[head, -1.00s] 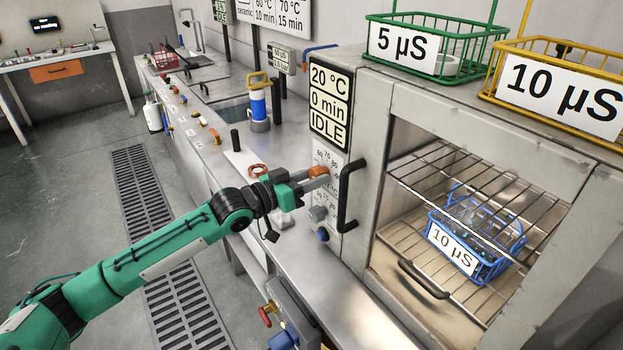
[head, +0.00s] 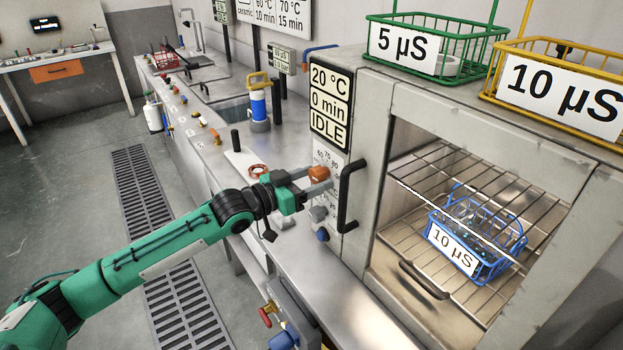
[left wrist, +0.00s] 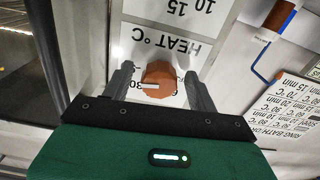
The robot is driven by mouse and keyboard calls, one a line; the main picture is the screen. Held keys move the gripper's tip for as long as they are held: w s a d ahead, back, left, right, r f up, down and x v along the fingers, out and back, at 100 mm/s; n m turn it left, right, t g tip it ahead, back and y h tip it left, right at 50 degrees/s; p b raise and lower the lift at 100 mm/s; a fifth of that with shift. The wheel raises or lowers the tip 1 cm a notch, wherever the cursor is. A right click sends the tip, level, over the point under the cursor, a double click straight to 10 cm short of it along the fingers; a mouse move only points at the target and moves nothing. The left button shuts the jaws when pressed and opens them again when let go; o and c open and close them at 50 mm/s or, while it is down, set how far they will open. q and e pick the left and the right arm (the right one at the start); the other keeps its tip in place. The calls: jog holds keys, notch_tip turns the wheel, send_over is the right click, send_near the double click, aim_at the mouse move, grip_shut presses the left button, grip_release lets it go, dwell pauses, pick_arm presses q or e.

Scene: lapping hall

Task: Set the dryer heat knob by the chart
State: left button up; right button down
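The orange heat knob (head: 318,173) is on the dryer's control panel, below the display (head: 330,105) reading 20 °C, 0 min, IDLE. My left gripper (head: 317,181) is open at the knob, one finger on each side. In the left wrist view, the knob (left wrist: 159,80) sits between the spread fingers with gaps on both sides. Its white mark points left there, at a partly hidden number I cannot read surely. The wall chart (head: 272,14) is cut off at the top; it shows ceramic, 60 °C 10 min and 70 °C 15 min. My right gripper is not in view.
A black door handle (head: 349,196) stands close right of my left gripper. A grey knob (head: 318,214) and a blue knob (head: 322,234) are below. A blue basket (head: 490,262) labelled 10 µS is inside the dryer. Green (head: 440,58) and yellow (head: 540,62) baskets stand on top.

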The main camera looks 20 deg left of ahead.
pick_arm(q)
jog(key=shift+s+a, duration=0.2)
jog(key=b+v, duration=0.2)
jog(key=v, duration=1.1)
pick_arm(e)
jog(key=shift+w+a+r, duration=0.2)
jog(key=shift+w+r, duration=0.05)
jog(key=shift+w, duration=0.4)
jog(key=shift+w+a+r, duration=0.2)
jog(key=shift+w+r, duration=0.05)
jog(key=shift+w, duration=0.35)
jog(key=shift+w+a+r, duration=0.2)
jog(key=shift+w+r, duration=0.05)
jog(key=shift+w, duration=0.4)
pick_arm(q)
jog(key=shift+s, duration=0.1)
jog(key=shift+a, duration=0.1)
